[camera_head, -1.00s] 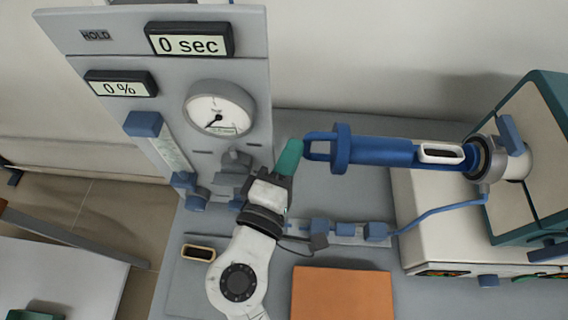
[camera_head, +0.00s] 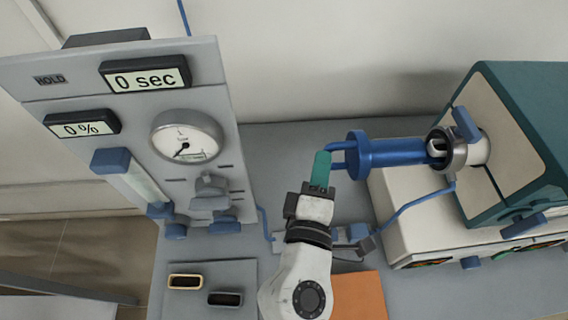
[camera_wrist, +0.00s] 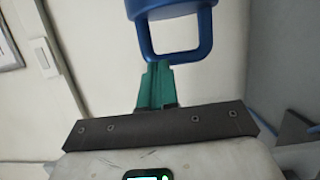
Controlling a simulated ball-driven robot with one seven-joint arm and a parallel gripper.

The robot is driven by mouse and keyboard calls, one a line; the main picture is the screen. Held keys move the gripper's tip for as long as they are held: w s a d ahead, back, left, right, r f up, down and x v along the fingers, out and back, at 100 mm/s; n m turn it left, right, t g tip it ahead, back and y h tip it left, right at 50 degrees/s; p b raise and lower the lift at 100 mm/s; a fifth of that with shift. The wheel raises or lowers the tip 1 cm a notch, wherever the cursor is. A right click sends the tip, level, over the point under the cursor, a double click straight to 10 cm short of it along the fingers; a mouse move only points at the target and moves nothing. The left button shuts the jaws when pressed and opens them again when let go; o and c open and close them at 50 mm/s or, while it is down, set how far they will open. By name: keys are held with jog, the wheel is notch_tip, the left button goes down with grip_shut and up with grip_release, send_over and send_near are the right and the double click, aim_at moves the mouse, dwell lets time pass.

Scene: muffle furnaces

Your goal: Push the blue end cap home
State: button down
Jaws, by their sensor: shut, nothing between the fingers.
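The blue end cap (camera_head: 358,156) is a round flange with a loop handle on its left side and a blue rod (camera_head: 402,152) running right into the metal collar (camera_head: 463,150) of the furnace tube. Part of the rod stands outside the collar. My gripper (camera_head: 321,168) has green fingers, shut and empty, at the cap's handle. In the wrist view the fingertips (camera_wrist: 157,80) are right at the handle loop (camera_wrist: 178,55); whether they touch it I cannot tell. The furnace (camera_head: 510,140) is teal and cream.
A grey panel (camera_head: 100,190) with a dial gauge (camera_head: 187,137) and displays stands at left. A blue hose (camera_head: 400,207) runs below the rod. An orange plate (camera_head: 360,290) and two small boats (camera_head: 185,281) lie in front. Bare wall is behind.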

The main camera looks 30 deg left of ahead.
aim_at(404, 153)
jog(key=w+d+p, duration=0.1)
jog(key=w+d, duration=0.1)
jog(key=d, duration=0.1)
jog(key=w+d+p, duration=0.1)
jog(key=w+d, duration=0.2)
jog(key=d, duration=0.1)
jog(key=w+d+p, duration=0.1)
jog(key=w+d, duration=0.1)
jog(key=d, duration=0.2)
jog(key=shift+w+r, duration=0.15)
jog(key=shift+w, duration=0.1)
jog(key=shift+w+d+p, duration=0.45)
jog(key=shift+w+d, duration=0.05)
jog(key=shift+d, duration=0.2)
jog(key=shift+s, duration=0.1)
